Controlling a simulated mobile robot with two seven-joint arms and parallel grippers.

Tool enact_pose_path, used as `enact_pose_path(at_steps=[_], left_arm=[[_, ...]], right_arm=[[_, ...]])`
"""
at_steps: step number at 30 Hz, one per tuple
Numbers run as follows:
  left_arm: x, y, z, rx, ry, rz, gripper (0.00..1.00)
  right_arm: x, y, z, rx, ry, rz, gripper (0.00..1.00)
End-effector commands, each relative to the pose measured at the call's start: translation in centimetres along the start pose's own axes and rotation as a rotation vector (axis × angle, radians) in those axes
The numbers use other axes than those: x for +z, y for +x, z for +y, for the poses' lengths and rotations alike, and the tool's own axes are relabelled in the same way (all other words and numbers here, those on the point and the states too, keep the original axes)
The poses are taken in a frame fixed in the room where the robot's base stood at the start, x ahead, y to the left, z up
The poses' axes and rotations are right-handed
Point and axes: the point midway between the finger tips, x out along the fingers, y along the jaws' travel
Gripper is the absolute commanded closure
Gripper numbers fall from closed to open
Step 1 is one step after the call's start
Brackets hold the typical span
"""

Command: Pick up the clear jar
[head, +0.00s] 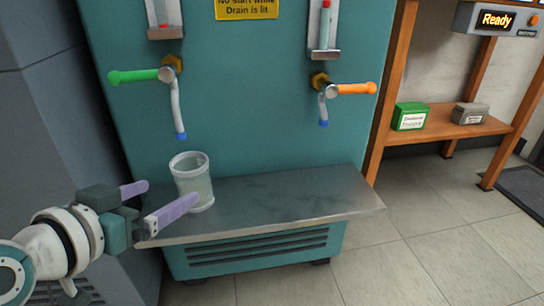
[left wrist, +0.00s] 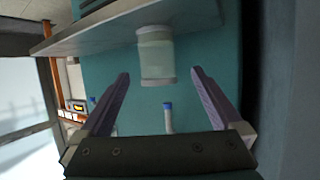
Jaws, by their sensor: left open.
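The clear jar (head: 192,180) stands upright on the metal shelf of the teal test bench, near the shelf's left end, below the spout with the green handle. My left gripper (head: 160,203) is open beside the jar at its left, its two purple fingers pointing toward it. The nearer finger overlaps the jar's lower part in the head view. In the left wrist view the jar (left wrist: 156,55) shows beyond the fingertips, between their lines, and the open gripper (left wrist: 160,78) is empty. Whether a finger touches the jar cannot be told. My right gripper is in neither view.
The metal shelf (head: 290,202) is bare to the right of the jar. A green-handled tap (head: 135,76) has its spout above the jar; an orange-handled tap (head: 352,89) is at the right. A wooden rack holds a green box (head: 410,117) and a grey box (head: 469,114).

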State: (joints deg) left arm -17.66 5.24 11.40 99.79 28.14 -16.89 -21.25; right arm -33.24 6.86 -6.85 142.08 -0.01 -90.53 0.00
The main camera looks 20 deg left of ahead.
Motion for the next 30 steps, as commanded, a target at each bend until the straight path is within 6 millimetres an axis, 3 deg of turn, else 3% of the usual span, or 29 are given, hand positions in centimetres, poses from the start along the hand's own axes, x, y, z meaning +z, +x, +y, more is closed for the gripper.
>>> enact_pose_path(at_steps=[3, 10, 19, 29, 30], left_arm=[[0.2, 2.2, 0.1, 0.0, -0.002, 0.005, 0.0], [0.1, 4.2, 0.1, 0.0, 0.0, 0.001, 0.0], [0.3, 8.4, 0.7, 0.0, 0.0, 0.001, 0.0], [-0.1, 9.0, 0.6, 0.0, 0.001, -0.002, 0.0], [-0.1, 9.0, 0.6, 0.0, 0.001, -0.002, 0.05]], right_arm=[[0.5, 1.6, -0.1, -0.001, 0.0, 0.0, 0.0], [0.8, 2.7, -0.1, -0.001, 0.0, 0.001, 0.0], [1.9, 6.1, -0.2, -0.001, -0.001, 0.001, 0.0], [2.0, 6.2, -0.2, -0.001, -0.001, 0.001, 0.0], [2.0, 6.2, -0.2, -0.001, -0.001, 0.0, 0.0]])
